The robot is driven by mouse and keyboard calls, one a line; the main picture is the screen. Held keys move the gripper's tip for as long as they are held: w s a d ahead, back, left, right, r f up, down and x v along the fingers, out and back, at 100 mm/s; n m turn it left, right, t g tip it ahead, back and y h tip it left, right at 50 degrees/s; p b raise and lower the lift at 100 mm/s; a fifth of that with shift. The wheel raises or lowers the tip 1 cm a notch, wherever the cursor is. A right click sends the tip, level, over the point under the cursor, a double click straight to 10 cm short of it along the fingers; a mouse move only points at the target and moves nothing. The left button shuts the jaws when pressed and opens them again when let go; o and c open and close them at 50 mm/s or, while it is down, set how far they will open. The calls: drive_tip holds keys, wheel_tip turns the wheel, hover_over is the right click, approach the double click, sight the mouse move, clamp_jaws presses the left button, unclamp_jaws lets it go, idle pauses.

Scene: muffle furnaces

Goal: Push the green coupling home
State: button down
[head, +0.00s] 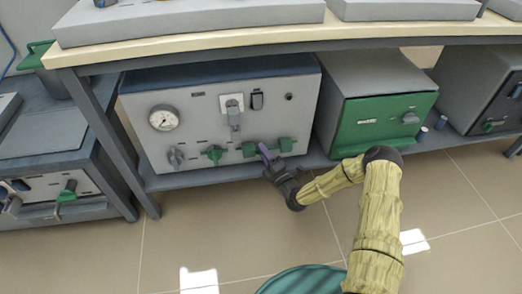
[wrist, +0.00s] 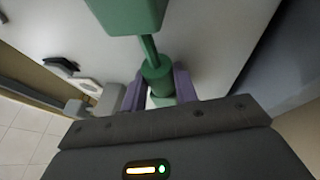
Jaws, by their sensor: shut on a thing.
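In the wrist view, the green coupling (wrist: 155,70) is a round green piece between the two purple fingers of my gripper (wrist: 158,85), which is shut on it. A thin green stem joins it to a larger green block (wrist: 127,14). In the head view, my gripper (head: 265,153) is at the lower right of the grey unit's front panel (head: 195,115). Green parts (head: 285,144) show beside its fingers there. The fingers and arm partly hide the coupling, and I cannot tell how far it sits in.
The panel carries a pressure gauge (head: 163,118), a grey plug (head: 233,113) and a green valve handle (head: 214,154). A green-fronted furnace (head: 375,120) stands to the right on the lower shelf. The wooden tabletop (head: 200,45) overhangs above. The tiled floor in front is mostly clear.

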drive_tip(key=shift+s+a, duration=0.1)
drive_tip(key=shift+a, duration=0.15)
drive_tip(key=c, duration=1.1)
unclamp_jaws()
drive_tip(key=shift+o, duration=0.2)
drive_tip(key=shift+d, duration=0.1)
drive_tip(key=p+v, duration=0.7)
drive_tip(key=v, duration=1)
drive_tip(key=shift+s, duration=0.15)
